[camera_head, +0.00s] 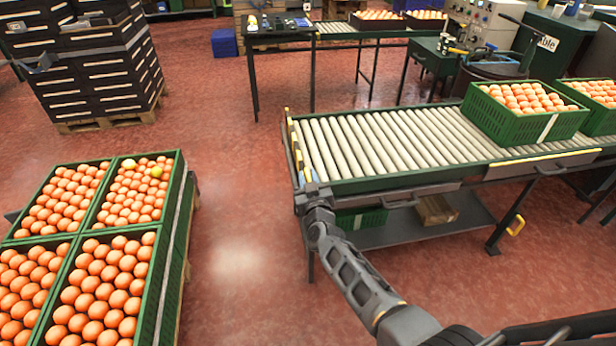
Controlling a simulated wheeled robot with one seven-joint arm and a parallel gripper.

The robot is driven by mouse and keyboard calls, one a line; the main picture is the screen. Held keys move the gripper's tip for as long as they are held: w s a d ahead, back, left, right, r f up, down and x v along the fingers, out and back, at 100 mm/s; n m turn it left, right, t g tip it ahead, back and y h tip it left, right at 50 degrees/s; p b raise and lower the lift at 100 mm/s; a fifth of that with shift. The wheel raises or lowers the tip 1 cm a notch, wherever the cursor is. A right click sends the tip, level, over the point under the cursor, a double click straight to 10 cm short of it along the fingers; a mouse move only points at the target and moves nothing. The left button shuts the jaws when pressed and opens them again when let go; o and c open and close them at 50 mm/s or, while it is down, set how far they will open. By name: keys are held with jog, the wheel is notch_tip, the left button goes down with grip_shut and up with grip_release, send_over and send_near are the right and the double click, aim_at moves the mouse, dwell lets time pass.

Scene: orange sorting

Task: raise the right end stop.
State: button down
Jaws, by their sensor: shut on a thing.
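The end stop (294,146) is a narrow dark bar with yellow marks. It runs across the left end of the roller conveyor (400,184). My gripper (309,189) is at the near end of this bar, by the conveyor's front left corner. It is shut on the end stop. The fingertips are small and partly hidden by my wrist, so the exact grip does not show. I cannot tell how high the bar stands above the rollers.
A green crate of oranges (525,128) stands on the rollers at the right, with another crate (598,121) beyond it. The rollers between the bar and the crates are bare. Several full crates (160,285) sit at the lower left. Open red floor (235,225) lies between.

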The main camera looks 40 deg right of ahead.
jog(key=shift+s+d+r, duration=0.15)
jog(key=shift+d+r, duration=0.15)
jog(key=shift+d, duration=0.1)
jog(key=c, duration=1.3)
grip_release()
jog(key=shift+o, duration=1.2)
jog(key=shift+a, duration=0.2)
jog(key=shift+a, duration=0.1)
jog(key=shift+s+a, duration=0.25)
jog(key=shift+s, duration=0.05)
jog(key=p+v, duration=0.2)
jog(key=v, duration=0.5)
jog(key=shift+d, duration=0.1)
